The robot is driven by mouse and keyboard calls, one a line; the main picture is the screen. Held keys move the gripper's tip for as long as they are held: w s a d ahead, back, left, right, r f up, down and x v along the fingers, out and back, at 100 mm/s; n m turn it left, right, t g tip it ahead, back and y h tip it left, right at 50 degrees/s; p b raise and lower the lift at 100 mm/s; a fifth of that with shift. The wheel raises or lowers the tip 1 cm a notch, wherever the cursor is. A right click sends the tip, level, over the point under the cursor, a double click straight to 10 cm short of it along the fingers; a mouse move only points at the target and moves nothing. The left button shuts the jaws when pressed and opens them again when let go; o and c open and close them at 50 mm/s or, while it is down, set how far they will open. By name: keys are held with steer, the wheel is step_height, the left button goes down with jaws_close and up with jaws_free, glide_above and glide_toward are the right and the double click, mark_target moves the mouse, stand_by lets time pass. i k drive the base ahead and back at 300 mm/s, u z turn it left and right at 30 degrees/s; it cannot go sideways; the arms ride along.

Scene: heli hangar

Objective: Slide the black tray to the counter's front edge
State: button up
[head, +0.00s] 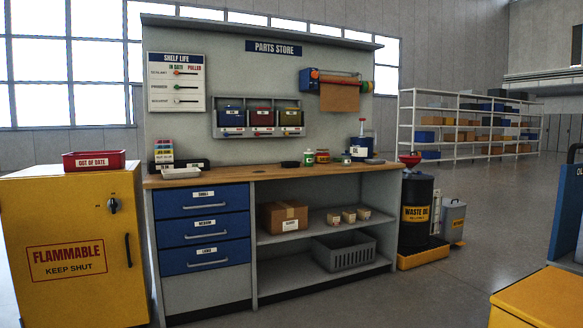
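The wooden counter (245,177) runs across the middle of the head view, on top of the parts store unit. A low black tray-like object (195,163) lies near the counter's left end, toward the back. It is small in the picture, and I cannot make out its rim or contents clearly. A small white dish (181,173) lies in front of it, near the front edge. A black holder with coloured labels (163,156) stands at its left. My gripper is not in view.
Bottles and jars (309,157) stand on the counter's right half; its front middle is clear. A yellow flammables cabinet (66,245) with a red bin (95,160) stands left. A waste oil drum (416,213) stands right. Floor shows clear before the counter's right side.

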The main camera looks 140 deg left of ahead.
mark_target(285, 164)
steer(key=u, duration=4.65)
steer(key=i, duration=3.65)
steer(key=z, duration=0.25)
steer(key=i, duration=1.45)
